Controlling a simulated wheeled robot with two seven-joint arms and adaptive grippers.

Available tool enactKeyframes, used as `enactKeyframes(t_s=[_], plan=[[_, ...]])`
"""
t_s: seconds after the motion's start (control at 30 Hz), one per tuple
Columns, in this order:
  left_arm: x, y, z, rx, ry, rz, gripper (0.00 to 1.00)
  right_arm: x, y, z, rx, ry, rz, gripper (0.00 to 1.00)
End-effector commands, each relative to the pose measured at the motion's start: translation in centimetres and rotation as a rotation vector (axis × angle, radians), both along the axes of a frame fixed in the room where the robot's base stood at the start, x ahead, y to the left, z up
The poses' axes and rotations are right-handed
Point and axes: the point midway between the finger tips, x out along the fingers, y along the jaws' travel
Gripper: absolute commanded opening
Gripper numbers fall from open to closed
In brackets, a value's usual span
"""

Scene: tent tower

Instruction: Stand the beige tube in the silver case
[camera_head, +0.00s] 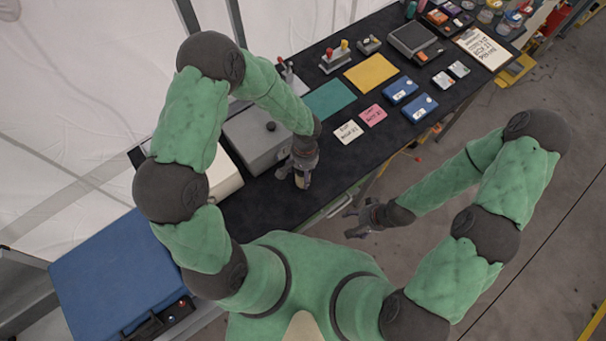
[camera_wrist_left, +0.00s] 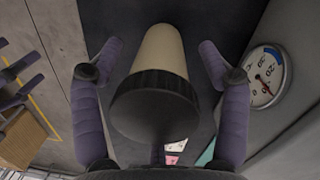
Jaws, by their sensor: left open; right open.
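The beige tube (camera_wrist_left: 160,48) has a wide dark ribbed cap and lies between the open fingers of my left gripper (camera_wrist_left: 160,68), with gaps at both sides. In the head view, my left gripper (camera_head: 297,180) is low over the black table, and a small beige part of the tube shows by its fingers. The grey metal box with a dark knob, apparently the silver case (camera_head: 250,145), stands just left of this gripper. Its inside is hidden. My right gripper (camera_head: 359,222) is open and empty, off the table's front edge.
A round dial gauge (camera_wrist_left: 266,76) is on a grey surface close to my left gripper's right finger. A cream box (camera_head: 224,184) and a blue case (camera_head: 115,275) are at the left. Teal (camera_head: 330,98) and yellow (camera_head: 371,73) mats and blue boxes (camera_head: 419,106) lie further right.

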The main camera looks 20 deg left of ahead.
Motion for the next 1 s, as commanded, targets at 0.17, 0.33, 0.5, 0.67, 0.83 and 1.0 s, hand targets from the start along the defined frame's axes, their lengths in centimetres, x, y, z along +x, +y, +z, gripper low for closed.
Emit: enactKeyframes(t_s=[0.17, 0.33, 0.5, 0.67, 0.83, 1.0], plan=[[-0.16, 0.00, -0.88, -0.001, 0.001, 0.001, 0.76, 0.01, 0.00, -0.05, 0.000, 0.000, 0.000, 0.72], [-0.13, 0.01, -0.84, -0.001, 0.000, 0.001, 0.76, 0.00, 0.00, -0.04, 0.000, 0.000, 0.000, 0.72], [-0.13, 0.01, -0.82, -0.001, 0.000, 0.000, 0.28, 0.01, 0.00, -0.05, 0.000, 0.000, 0.000, 0.72], [-0.16, 0.00, -0.83, 0.000, 0.001, 0.000, 0.02, 0.00, 0.00, -0.05, 0.000, 0.000, 0.000, 0.72], [-0.16, 0.00, -0.82, 0.000, 0.001, 0.000, 0.02, 0.01, 0.00, -0.05, 0.000, 0.000, 0.000, 0.72], [-0.16, 0.00, -0.73, 0.000, 0.001, 0.000, 0.02, 0.01, 0.00, -0.06, 0.000, 0.000, 0.000, 0.72]])
